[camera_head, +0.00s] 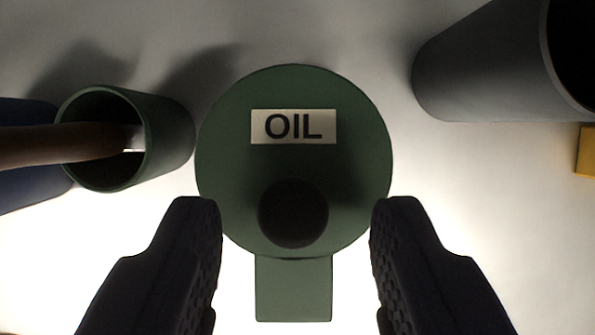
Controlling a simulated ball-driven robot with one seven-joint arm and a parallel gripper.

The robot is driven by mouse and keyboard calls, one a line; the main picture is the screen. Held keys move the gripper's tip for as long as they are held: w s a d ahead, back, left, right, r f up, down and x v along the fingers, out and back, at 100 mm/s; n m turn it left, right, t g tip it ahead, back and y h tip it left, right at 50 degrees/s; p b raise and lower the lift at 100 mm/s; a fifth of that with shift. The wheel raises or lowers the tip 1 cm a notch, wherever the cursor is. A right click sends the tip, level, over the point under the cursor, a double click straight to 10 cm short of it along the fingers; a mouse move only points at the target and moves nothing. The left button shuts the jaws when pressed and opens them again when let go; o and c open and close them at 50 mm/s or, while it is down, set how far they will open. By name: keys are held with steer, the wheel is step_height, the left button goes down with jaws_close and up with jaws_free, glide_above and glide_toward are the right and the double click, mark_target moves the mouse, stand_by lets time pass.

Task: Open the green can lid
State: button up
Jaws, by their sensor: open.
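The green can lid (230,160) is a round disc seen from above in the middle of the view. It carries a cream label reading "OIL" (293,127) and a dark round knob (293,213) near its lower edge. A green rectangular tab (293,290) shows below the lid. My gripper (296,225) is open, with one black finger on each side of the knob and the lid's lower part. The fingers appear apart from the knob. The can body under the lid is hidden.
A green open cup (170,130) stands at left with a brown-handled tool (60,145) across its mouth. A blue object (30,195) lies behind it. A large grey cylinder (480,70) is at upper right, a yellow block (587,152) at the right edge.

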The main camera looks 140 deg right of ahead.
steer(key=shift+w+a+f, duration=0.15)
steer(key=shift+f, duration=0.2)
jaws_close()
steer(key=shift+r, duration=0.1)
